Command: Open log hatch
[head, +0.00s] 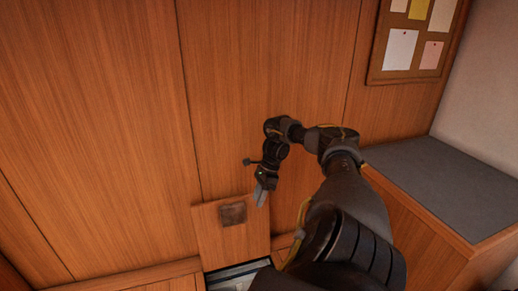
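The log hatch looks to be the small wooden panel (212,244) low at the wall, with a dark square plate (233,214) near its top. It stands raised, close to the wall. Below its lower edge a metal-edged opening (236,272) shows, with something pale inside; my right arm covers part of it. My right gripper (260,196) points down beside the panel's upper right edge. Its fingers look close together, but their gap is unclear, and I cannot tell if they touch the panel. My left gripper is out of view.
A wood-panelled wall (110,120) fills the back. At right stands a wooden cabinet with a grey top (450,190), clear of objects. A notice board (415,45) with pinned papers hangs above it. A wooden ledge (130,279) runs along the wall's foot.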

